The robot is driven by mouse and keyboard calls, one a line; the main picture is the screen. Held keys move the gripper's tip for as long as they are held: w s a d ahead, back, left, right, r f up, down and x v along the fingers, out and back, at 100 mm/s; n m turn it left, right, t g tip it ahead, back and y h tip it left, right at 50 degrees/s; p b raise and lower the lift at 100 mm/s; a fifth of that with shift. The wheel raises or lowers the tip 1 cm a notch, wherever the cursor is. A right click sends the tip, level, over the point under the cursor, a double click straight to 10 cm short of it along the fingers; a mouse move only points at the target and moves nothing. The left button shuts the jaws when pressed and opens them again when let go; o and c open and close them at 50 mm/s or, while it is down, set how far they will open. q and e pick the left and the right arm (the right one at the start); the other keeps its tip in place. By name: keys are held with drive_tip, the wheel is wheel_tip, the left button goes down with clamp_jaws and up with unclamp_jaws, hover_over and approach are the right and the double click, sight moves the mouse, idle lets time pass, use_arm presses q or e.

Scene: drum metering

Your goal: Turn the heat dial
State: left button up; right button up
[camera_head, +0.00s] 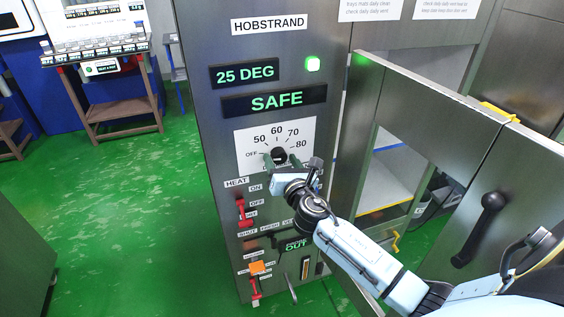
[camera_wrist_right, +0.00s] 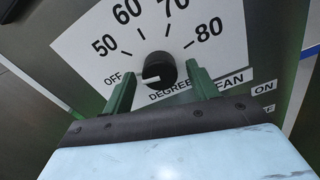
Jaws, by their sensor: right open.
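The heat dial is a round black knob (camera_head: 278,155) on a white scale plate (camera_head: 250,143) marked OFF, 50, 60, 70 and 80. In the right wrist view the knob (camera_wrist_right: 159,70) has a white pointer line toward the OFF side. My right gripper (camera_head: 282,163) is in front of the plate. In the wrist view its two green fingers (camera_wrist_right: 162,88) are open, one on each side of the knob and slightly below it. Whether they touch it I cannot tell. My left gripper is not in view.
Red levers (camera_head: 244,214) sit below the dial. An open metal door (camera_head: 440,120) with a black handle (camera_head: 480,228) stands right, close to my right arm. Green floor is clear at left.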

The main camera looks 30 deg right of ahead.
drive_tip(key=c, duration=1)
